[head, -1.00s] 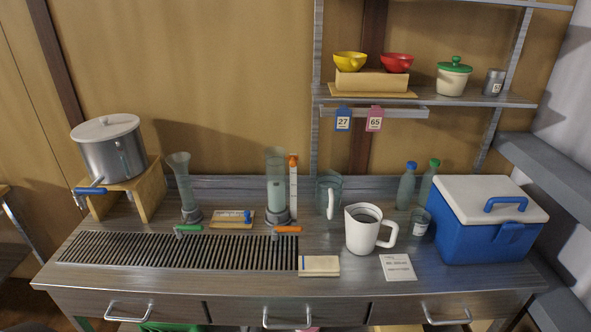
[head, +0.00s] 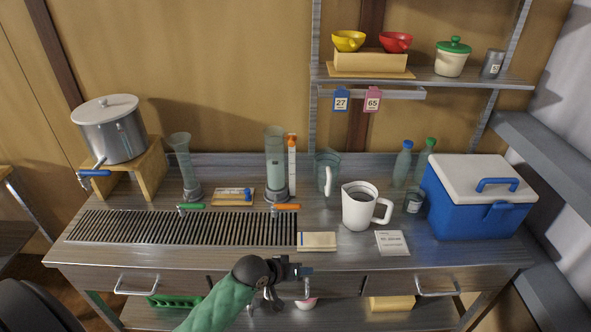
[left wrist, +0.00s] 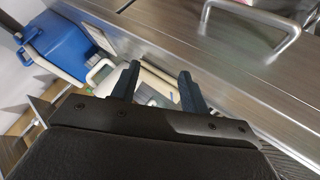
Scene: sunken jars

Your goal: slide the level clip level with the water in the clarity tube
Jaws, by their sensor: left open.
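The clarity tube (head: 275,150) is a tall clear upright cylinder at the back of the counter, with an orange tap (head: 287,207) at its foot. Pale water (head: 275,178) fills its lower part, with the surface around mid-height. A white upright strip (head: 292,172) stands close against its right side. An orange piece (head: 291,138), apparently the level clip, sits near the strip's top, above the water surface. My left gripper (head: 303,271) is open and empty at the counter's front edge, well in front of the tube. Its two dark fingers (left wrist: 158,86) show apart in the left wrist view.
A second flared tube (head: 184,165) with a green tap stands left. A glass jug (head: 326,170) and a white pitcher (head: 356,205) stand to the right. A grate (head: 170,228) and a folded cloth (head: 317,241) lie in front. A blue cooler (head: 475,210) fills the right end.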

